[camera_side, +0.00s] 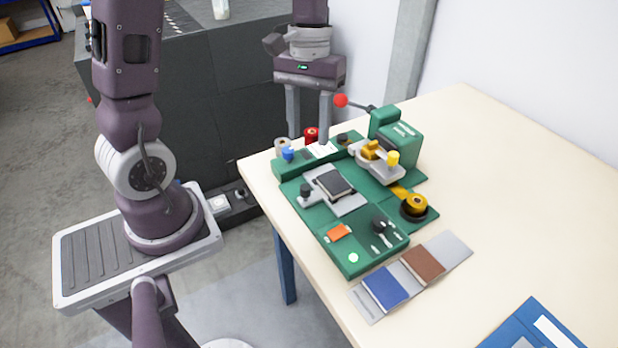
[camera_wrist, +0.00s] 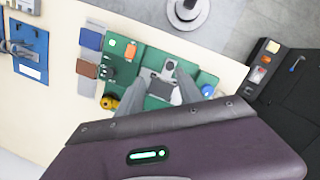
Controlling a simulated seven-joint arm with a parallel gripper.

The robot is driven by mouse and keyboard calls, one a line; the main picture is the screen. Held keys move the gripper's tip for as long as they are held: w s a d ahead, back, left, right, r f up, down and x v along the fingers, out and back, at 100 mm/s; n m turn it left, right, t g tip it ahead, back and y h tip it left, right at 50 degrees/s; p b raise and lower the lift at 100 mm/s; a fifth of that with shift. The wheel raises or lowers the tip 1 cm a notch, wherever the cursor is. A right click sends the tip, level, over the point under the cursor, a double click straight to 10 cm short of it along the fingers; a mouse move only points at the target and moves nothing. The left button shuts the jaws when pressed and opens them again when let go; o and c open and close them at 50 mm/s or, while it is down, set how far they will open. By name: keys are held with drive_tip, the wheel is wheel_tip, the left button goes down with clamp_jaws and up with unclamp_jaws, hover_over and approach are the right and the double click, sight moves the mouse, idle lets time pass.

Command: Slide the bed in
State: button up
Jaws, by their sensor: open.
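The bed (camera_side: 351,205) is a light grey plate carrying a dark rectangular block (camera_side: 334,181). It lies on the green base of the press, out to the left of the press head (camera_side: 379,162) rather than under it. A dark knob (camera_side: 306,191) stands at the bed's left end. The bed also shows in the wrist view (camera_wrist: 164,87), partly behind the fingers. My gripper (camera_side: 309,139) is open, fingers pointing down, above the back part of the base. I see nothing between the fingers, and it appears apart from the bed.
A lever with a red ball (camera_side: 341,100) sticks out of the press near my gripper. A red spool (camera_side: 311,134) and a blue knob (camera_side: 288,154) are close by. A gold roll (camera_side: 414,205) sits front right. Blue and brown covers (camera_side: 386,286) lie in front.

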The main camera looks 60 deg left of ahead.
sight(306, 186)
drive_tip(key=f, duration=0.4)
drive_tip(key=f+n+g+h, duration=0.1)
drive_tip(key=f, duration=0.4)
drive_tip(key=a+f+n+g, duration=0.1)
drive_tip(key=f, duration=0.4)
drive_tip(key=shift+f, duration=0.25)
clamp_jaws()
idle(0.5)
